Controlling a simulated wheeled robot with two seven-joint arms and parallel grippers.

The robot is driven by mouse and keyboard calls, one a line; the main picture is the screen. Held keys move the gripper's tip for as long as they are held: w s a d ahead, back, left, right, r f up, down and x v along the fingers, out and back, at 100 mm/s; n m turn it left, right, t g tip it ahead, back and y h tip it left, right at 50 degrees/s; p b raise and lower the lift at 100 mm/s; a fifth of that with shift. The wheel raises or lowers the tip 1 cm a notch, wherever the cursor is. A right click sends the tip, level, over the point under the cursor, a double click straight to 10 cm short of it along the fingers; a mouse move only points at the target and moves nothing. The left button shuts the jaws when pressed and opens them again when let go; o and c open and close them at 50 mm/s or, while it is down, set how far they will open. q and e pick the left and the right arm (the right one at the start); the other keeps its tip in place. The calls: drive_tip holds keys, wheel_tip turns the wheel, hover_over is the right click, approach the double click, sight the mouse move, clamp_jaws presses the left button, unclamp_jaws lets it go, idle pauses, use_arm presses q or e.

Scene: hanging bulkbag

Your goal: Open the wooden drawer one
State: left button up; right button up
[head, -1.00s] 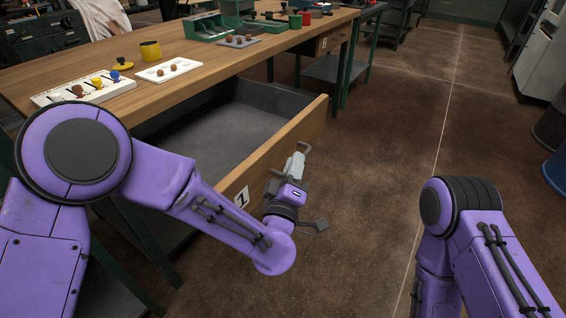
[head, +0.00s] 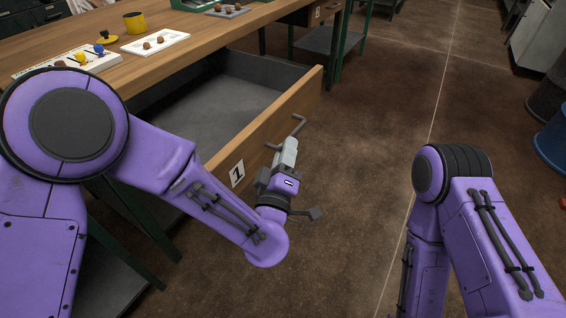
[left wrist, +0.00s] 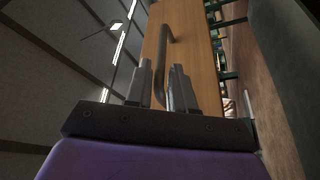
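The wooden drawer one (head: 258,143), with a "1" label (head: 237,173) on its front, is pulled far out of the workbench. Its grey inside looks empty. Its dark bar handle (head: 299,124) is on the front panel. My left gripper (head: 290,146) is at the handle, just outside the front. In the left wrist view the handle (left wrist: 170,45) runs down between the two separated fingers (left wrist: 161,88), with gaps beside it. The fingers look open and not clamped on it. My right arm is at the right; its gripper is not in view.
Another drawer is farther back. A blue barrel (head: 552,145) stands far right. The brown floor beyond the drawer is clear.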

use_arm(q)
drive_tip(key=v, duration=0.6)
drive_tip(key=shift+s, duration=0.35)
drive_tip(key=shift+a+f, duration=0.1)
drive_tip(key=s+a+f+m+g+y, duration=0.1)
drive_tip(key=a+f+m+g, duration=0.1)
drive_tip(key=a+f+g, duration=0.5)
drive_tip(key=s+a+f+m+g+y, duration=0.15)
drive_tip(key=a+f, duration=0.25)
drive_tip(key=f, duration=0.8)
drive_tip(key=s+a+f+n+g+y, duration=0.1)
drive_tip(key=s+a+f+g+y, duration=0.25)
drive_tip(key=s+a+f, duration=0.5)
drive_tip(key=s+a+f+g+y, duration=0.2)
drive_tip(key=s+a+f+g, duration=0.3)
drive_tip(key=s+a, duration=0.6)
wheel_tip(320, 180, up, 22)
drive_tip(key=p, duration=2.3)
drive_tip(key=shift+s+d+r, duration=0.15)
drive_tip(key=shift+s+d, duration=0.05)
drive_tip(key=shift+s, duration=0.25)
